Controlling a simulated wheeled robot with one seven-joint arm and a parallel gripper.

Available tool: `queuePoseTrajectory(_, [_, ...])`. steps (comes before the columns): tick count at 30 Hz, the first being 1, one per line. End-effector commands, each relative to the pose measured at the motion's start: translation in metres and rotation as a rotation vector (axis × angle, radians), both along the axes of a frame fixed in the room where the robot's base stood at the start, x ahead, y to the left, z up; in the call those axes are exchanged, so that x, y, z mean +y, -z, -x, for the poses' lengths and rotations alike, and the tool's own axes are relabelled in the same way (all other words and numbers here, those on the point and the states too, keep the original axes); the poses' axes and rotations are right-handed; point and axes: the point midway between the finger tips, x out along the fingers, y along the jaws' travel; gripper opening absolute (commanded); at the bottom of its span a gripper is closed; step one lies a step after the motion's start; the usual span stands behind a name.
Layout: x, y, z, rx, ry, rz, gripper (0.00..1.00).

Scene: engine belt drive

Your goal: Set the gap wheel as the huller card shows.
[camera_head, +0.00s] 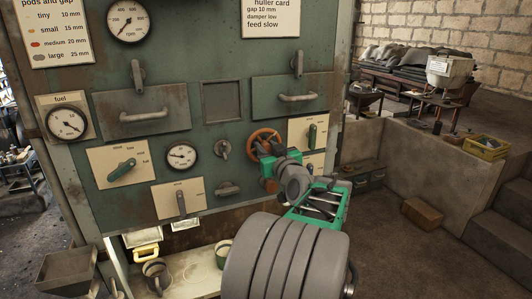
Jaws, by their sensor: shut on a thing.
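The huller card (270,14) at the top right of the green panel reads "gap 10 mm, damper low, feed slow". An orange-brown hand wheel (261,136), which looks like the gap wheel, sits on the panel right of centre. My gripper (265,152) reaches it from the lower right and is shut on it. The gripper and wrist hide the wheel's lower right part. More orange shows just below the gripper. I cannot make out any gap scale or pointer.
A pods and gap card (58,31) lists tiny 10 mm to large 25 mm. Mugs stand on a shelf (198,265) below. A low wall is at right.

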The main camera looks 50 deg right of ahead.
Motion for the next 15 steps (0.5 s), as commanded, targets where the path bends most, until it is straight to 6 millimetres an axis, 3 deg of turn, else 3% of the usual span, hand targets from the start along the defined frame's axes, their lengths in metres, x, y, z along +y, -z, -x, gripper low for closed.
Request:
queuePoseTrajectory(3, [0.0003, 0.0108, 0.0002, 0.034, 0.001, 0.063, 0.00])
queuePoseTrajectory(15, [0.0005, 0.0128, 0.0001, 0.203, 0.002, 0.347, 0.00])
